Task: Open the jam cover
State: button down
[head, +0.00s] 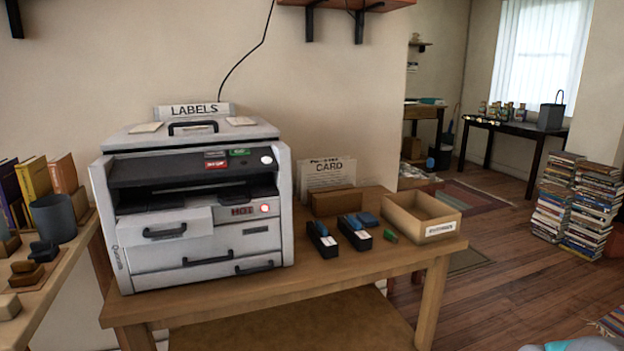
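A grey-white label printer (205,262) stands on a wooden table, with a "LABELS" sign (195,110) behind its top. Its lid carries a dark handle (193,127). Below the lid is a black sloped panel with a red and a green tag, over a dark recess. A light panel (163,228) with a dark handle juts out slightly at the front left. Beside it a "HOT" label (242,211) sits by a glowing red light (265,208). Lower front panels have dark handles. No part is marked as the jam cover.
A side shelf (55,283) with books and a cup stands close left.

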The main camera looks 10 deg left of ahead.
aim_at(147, 229)
jog(key=i+l, duration=0.3)
jog(key=l, duration=0.15)
jog(key=i+l+u, duration=0.3)
jog(key=l+u, duration=0.35)
jog(key=i+l+u, duration=0.15)
jog(key=l+u, duration=0.25)
jog(key=u, duration=1)
